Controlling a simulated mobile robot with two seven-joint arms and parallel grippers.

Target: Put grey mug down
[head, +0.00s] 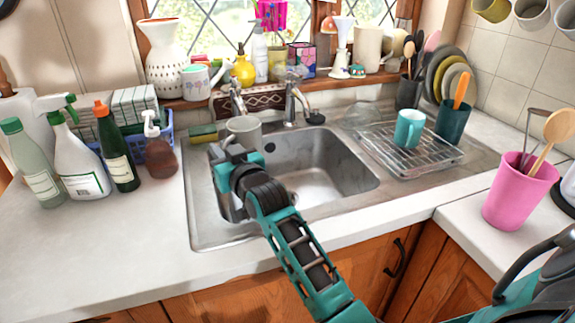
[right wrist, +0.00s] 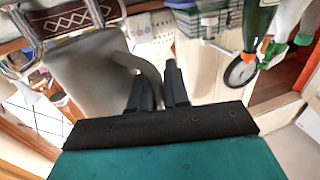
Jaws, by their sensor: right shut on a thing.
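The grey mug (head: 243,130) is at the back left corner of the sink (head: 345,165), in front of the left tap. My right gripper (head: 236,158) is at the mug's near side and shut on its handle. In the right wrist view the mug (right wrist: 88,72) looks large and tilted, and its curved handle runs to the fingertips (right wrist: 160,80). The arm partly covers the mug's lower part, so I cannot tell whether its base touches anything. My left gripper is not in view.
Several bottles (head: 75,160) and a blue basket (head: 160,125) stand left of the sink. A sponge (head: 203,132) lies near the mug. A wire rack (head: 408,150) with a teal mug (head: 409,128) is on the right. The front left counter (head: 110,240) is clear.

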